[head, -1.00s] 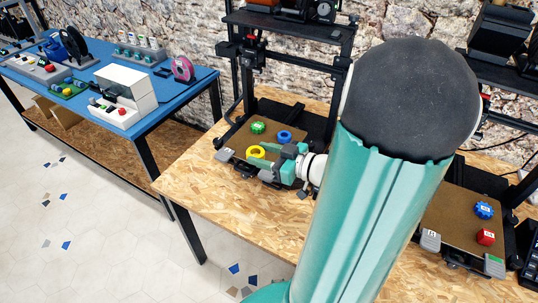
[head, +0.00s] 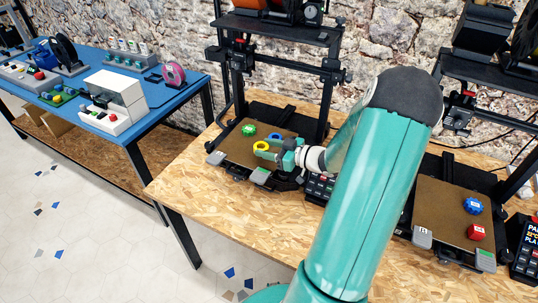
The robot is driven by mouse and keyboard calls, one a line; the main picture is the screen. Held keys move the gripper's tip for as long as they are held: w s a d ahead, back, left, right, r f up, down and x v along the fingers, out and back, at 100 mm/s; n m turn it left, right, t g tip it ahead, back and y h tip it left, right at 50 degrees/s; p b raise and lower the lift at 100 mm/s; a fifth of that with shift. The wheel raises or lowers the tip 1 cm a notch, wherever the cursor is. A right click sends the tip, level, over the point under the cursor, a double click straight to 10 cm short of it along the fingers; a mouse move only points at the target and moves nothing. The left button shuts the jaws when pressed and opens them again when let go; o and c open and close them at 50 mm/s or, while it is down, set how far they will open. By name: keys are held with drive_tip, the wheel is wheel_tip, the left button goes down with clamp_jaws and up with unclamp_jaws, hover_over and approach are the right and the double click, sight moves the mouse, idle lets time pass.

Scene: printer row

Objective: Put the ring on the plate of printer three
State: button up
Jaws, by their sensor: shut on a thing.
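My gripper (head: 268,153) is shut on a yellow ring (head: 261,146), at its fingertips. It holds the ring over the brown plate (head: 226,150) of the left printer; any gap below is hard to see. A blue ring-like piece (head: 275,137) is just behind the yellow ring, partly hidden by it and the gripper. A green piece (head: 248,130) lies at the plate's back left. The right printer's brown plate (head: 440,200) carries a blue piece (head: 472,206) and a red cube (head: 477,232). I cannot read any printer number.
The left printer's dark frame (head: 328,95) rises behind its plate. A dark keypad (head: 320,187) stands between the printers. The wooden tabletop (head: 235,210) is clear in front. A blue table (head: 160,98) with a white machine (head: 113,100) is at the left.

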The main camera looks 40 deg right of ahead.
drive_tip(key=shift+w+d+f, duration=0.15)
drive_tip(key=shift+d+f, duration=0.05)
drive_tip(key=shift+f, duration=0.05)
drive_tip(key=f, duration=0.3)
drive_tip(key=shift+w+d+f, duration=0.1)
drive_tip(key=shift+w+d, duration=0.1)
drive_tip(key=shift+d, duration=0.15)
drive_tip(key=shift+f, duration=0.25)
drive_tip(key=shift+f, duration=0.25)
drive_tip(key=o, duration=1)
drive_tip(key=shift+c, duration=0.2)
drive_tip(key=shift+r, duration=0.1)
